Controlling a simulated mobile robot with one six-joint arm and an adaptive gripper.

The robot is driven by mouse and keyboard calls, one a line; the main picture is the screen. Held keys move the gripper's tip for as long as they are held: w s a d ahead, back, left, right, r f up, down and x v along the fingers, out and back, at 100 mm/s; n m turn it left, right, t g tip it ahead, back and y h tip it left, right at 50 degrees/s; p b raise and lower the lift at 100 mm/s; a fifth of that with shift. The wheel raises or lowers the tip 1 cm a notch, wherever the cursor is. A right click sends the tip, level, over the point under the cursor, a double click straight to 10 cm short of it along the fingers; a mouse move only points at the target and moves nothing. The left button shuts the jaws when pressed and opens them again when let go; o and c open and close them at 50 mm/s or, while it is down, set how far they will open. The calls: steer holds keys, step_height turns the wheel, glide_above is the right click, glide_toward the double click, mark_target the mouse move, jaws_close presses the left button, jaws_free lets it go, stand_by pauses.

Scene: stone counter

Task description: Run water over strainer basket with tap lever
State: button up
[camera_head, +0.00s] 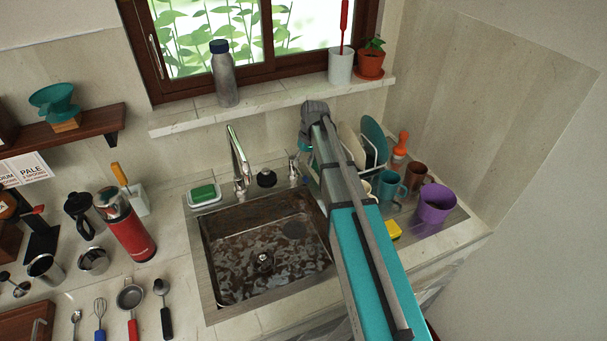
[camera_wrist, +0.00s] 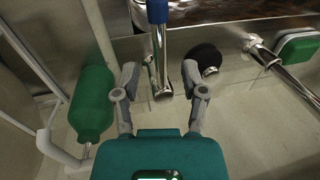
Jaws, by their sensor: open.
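The tap lever is a chrome stem with a blue end (camera_wrist: 157,12), seen between my fingers in the wrist view; its chrome body also shows beside my arm in the head view (camera_head: 293,165). My gripper (camera_wrist: 162,75) is open, one finger on each side of the lever, with visible gaps. The chrome tap spout (camera_head: 238,155) stands behind the sink (camera_head: 215,275) and shows at the right in the wrist view (camera_wrist: 290,80). A round metal piece, apparently the strainer basket (camera_head: 263,261), sits on the sink floor.
A black knob (camera_wrist: 205,57) stands close beside my right finger. A green bottle (camera_wrist: 92,105) and a white rack (camera_wrist: 35,75) are left of my gripper. A green sponge (camera_head: 203,193) lies left of the spout. The windowsill (camera_head: 270,105) overhangs behind.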

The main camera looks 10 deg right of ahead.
mark_target(301, 171)
steer(key=shift+a+f+b, duration=0.15)
steer(key=shift+f+b, duration=0.55)
steer(key=shift+f, duration=0.15)
steer(key=shift+a+f+b, duration=0.15)
steer(key=shift+f+b, duration=0.55)
steer(key=shift+f, duration=0.15)
jaws_close()
steer(key=shift+d, duration=0.15)
